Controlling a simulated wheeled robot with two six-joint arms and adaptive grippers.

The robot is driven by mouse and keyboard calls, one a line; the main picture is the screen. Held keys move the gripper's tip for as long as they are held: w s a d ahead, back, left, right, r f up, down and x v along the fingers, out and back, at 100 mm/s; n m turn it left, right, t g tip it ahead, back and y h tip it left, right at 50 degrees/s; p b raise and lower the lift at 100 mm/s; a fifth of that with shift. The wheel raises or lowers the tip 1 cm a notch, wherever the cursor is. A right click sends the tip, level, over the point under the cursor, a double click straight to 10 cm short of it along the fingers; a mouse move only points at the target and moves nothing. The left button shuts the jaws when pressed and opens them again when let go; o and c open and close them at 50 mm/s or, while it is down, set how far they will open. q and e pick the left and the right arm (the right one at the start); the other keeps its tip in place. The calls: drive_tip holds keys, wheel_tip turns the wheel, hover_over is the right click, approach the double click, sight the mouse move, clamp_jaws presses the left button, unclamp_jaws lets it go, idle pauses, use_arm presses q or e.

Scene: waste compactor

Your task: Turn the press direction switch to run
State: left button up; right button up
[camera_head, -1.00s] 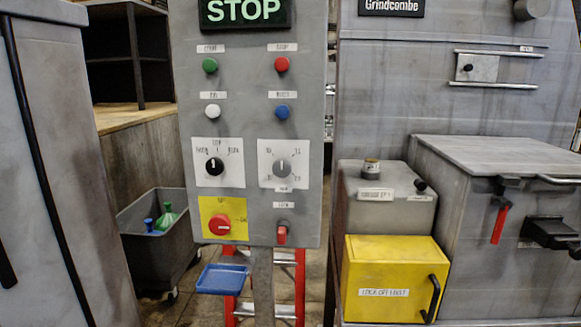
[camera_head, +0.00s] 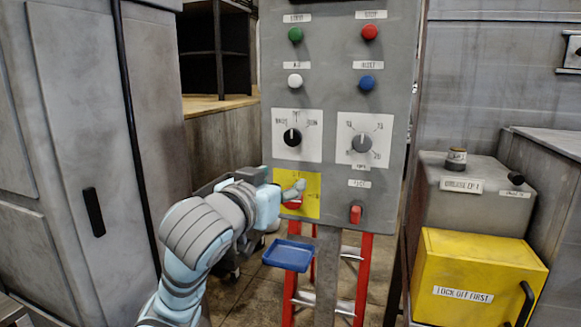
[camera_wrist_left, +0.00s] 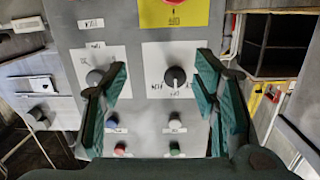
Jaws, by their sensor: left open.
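A black rotary knob (camera_head: 292,137) sits on a white plate at the left of the grey control panel, its white pointer mark upright; the labels around it are too small to read surely. A grey knob (camera_head: 361,143) is on a similar plate to its right. My right gripper is out of view.
Green (camera_head: 295,34), red (camera_head: 370,32), white (camera_head: 295,81) and blue (camera_head: 367,83) buttons are above the knobs. A blue tray (camera_head: 288,255) hangs below. A yellow box (camera_head: 475,280) stands at the right.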

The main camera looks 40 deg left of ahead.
sight(291, 138)
use_arm(q)
wheel_tip(291, 138, up, 5)
drive_tip(key=s+a+t, duration=0.1)
drive_tip(key=s, duration=0.1)
drive_tip(key=shift+n+y, duration=0.4)
drive_tip(key=p+x, duration=0.5)
drive_tip(key=x, duration=0.9)
drive_tip(key=shift+a+r+p, duration=0.15)
drive_tip(key=shift+a+p, duration=0.05)
drive_tip(key=shift+p, duration=0.1)
